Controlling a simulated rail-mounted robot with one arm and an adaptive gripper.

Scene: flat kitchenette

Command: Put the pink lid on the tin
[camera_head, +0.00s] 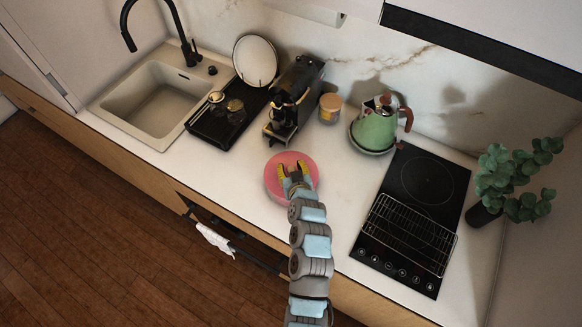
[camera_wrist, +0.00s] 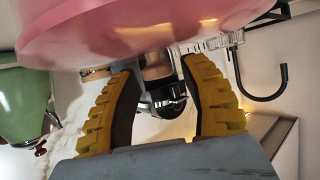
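A round pink piece, likely the lid (camera_head: 275,186), is on the counter front, left of the hob. I cannot tell whether it is one piece or a lid over a tin; no separate tin is clear. My gripper (camera_head: 291,168) is above its middle, its two yellow fingers apart. In the upside-down wrist view, the pink piece (camera_wrist: 150,25) fills the top, close to the fingertips. Contact with the pink piece cannot be told.
Behind stand a black coffee machine (camera_head: 292,97), a small jar (camera_head: 330,107) and a green kettle (camera_head: 375,128). A black tray (camera_head: 214,129) and sink (camera_head: 150,108) are left. A wire rack (camera_head: 410,235) lies on the hob (camera_head: 425,178). A plant (camera_head: 515,180) stands far right.

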